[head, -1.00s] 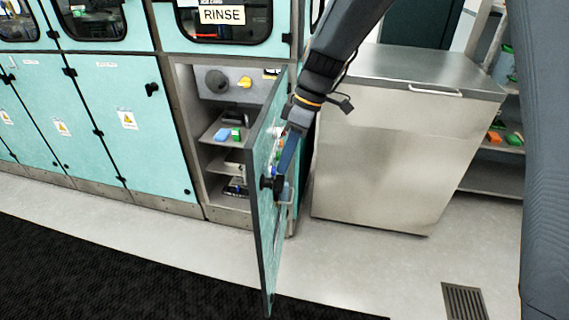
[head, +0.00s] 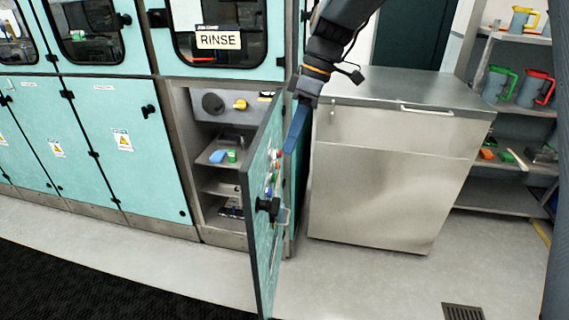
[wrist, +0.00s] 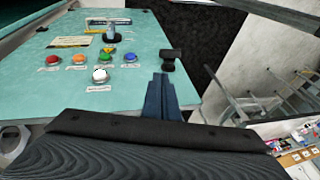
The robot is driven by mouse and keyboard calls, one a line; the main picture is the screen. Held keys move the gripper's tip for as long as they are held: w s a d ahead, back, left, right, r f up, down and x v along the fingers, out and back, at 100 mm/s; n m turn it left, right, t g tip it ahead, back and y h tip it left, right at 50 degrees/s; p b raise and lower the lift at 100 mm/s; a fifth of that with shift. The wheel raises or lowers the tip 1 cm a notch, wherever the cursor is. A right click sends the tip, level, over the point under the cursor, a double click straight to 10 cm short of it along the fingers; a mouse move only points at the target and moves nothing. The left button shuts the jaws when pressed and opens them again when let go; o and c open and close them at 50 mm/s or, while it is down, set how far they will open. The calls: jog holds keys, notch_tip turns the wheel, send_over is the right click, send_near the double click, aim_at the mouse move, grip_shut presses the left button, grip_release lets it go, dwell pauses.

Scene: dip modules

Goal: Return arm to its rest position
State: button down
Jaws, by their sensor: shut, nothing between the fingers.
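My gripper (head: 294,142) hangs above and beside the open teal cabinet door (head: 262,225) in the head view. Its blue fingers are together with nothing between them. In the wrist view my gripper (wrist: 161,84) points over the door panel (wrist: 60,75), which carries a row of coloured buttons (wrist: 104,60) and a black latch knob (wrist: 170,60). The fingertips appear apart from the knob. In the head view the knob (head: 268,207) sits below the gripper, near a metal handle (head: 284,216).
Inside the open cabinet, a shelf (head: 208,156) holds a blue and a green item. A steel chest (head: 390,180) stands close on the right. Shelves with jugs (head: 500,84) stand at the far right. The grey floor (head: 360,280) in front is clear, with a drain grate (head: 462,312).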

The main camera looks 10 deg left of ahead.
jog(key=s+d+f+m+t+h, duration=0.1)
jog(key=s+d+f+m, duration=0.3)
jog(key=d, duration=0.4)
jog(key=s+d+f+m+t+h, duration=0.1)
jog(key=s+d+f+m, duration=0.4)
jog(key=s+d+m, duration=0.1)
jog(key=s+d+f+m+t+h, duration=0.1)
jog(key=s+d+f+m, duration=0.3)
jog(key=d, duration=0.6)
jog(key=s+m, duration=0.1)
jog(key=m, duration=0.1)
jog(key=shift+s+d+f+m+h, duration=0.15)
jog(key=shift+s+f+m+h, duration=0.15)
jog(key=shift+s+m, duration=0.1)
